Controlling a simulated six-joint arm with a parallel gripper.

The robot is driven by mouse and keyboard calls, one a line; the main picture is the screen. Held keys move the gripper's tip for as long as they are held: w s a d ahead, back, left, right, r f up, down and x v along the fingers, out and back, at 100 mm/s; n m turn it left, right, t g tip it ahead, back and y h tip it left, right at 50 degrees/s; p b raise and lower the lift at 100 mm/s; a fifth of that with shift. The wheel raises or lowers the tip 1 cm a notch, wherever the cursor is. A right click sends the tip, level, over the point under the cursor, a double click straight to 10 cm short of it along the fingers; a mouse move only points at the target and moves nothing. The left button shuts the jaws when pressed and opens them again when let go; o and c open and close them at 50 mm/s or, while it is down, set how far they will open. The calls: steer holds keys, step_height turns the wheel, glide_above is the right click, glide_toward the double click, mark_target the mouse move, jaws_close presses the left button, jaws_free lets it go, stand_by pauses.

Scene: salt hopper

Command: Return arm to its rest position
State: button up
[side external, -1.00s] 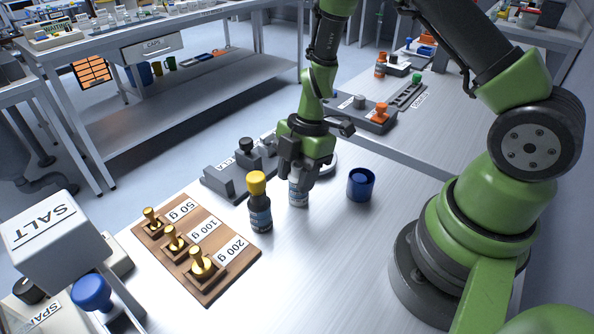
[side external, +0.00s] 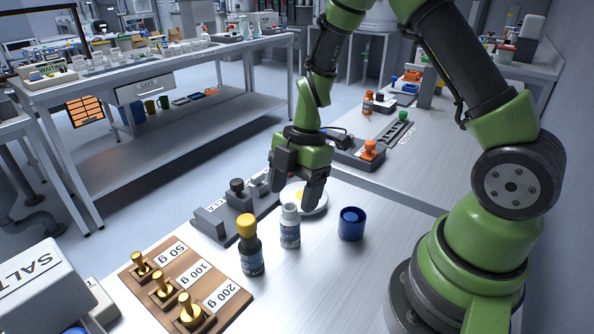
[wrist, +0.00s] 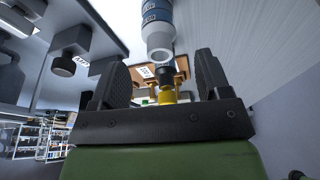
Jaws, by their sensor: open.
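My gripper (side external: 297,190) is open and empty. In the side external view its fingers hang just above and behind a white-topped bottle with a blue label (side external: 290,228), which stands upright on the bench with an open-looking top. In the wrist view the fingers (wrist: 165,82) are spread apart, and the bottle's pale mouth (wrist: 160,48) shows beyond them, not between the pads. A dark bottle with a yellow cap (side external: 250,246) stands upright just left of the white one. A blue cap-like cup (side external: 352,225) stands to the right.
A wooden weight board (side external: 222,290) with brass weights lies front left, near the SALT box (side external: 40,285). A grey fixture (side external: 212,224) and a white dish (side external: 314,200) stand close to my gripper. The bench front right of the bottles is clear.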

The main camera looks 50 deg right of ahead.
steer(key=s+a+r+m+t, duration=0.1)
steer(key=s+r+m, duration=0.1)
steer(key=r+m, duration=0.35)
steer(key=s+r+m+t, duration=0.2)
steer(key=r, duration=0.7)
steer(key=s+a+r+m+t+h, duration=0.1)
steer(key=s+r+m+t, duration=0.2)
steer(key=s+r+m, duration=0.3)
steer(key=s+m, duration=0.3)
steer(key=m, duration=0.3)
steer(key=shift+s+a+r+t, duration=0.3)
steer(key=shift+a+r, duration=0.05)
steer(key=shift+a, duration=0.05)
steer(key=shift+m, duration=0.25)
